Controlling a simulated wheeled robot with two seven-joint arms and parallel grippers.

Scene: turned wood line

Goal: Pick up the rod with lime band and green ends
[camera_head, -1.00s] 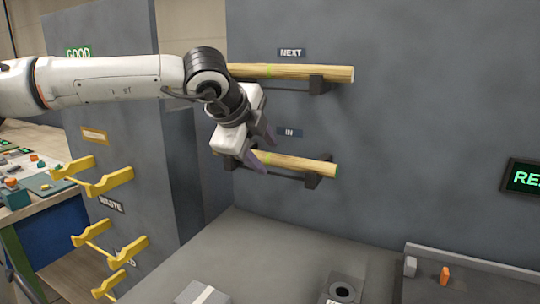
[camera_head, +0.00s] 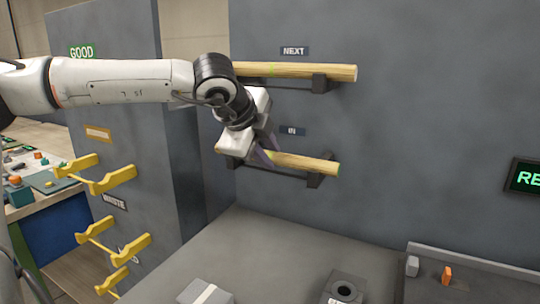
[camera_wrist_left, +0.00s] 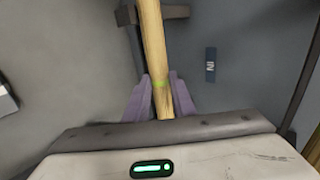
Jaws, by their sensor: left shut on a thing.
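The rod (camera_head: 305,162) with green ends lies on the lower black bracket under the "IN" sign. In the left wrist view the rod (camera_wrist_left: 153,45) runs between the purple fingers, with its lime band (camera_wrist_left: 160,84) right at the fingertips. The rod appears to be still at the bracket. A second wooden rod (camera_head: 310,72) with a lime band lies on the upper bracket under "NEXT". My right gripper is not in view.
Yellow forked holders (camera_head: 110,180) stick out from the grey panel at left. Below is a grey work surface (camera_head: 270,250) with a dark block with a round hole (camera_head: 344,291) and a small orange piece (camera_head: 447,275). A lit screen (camera_head: 525,177) hangs at right.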

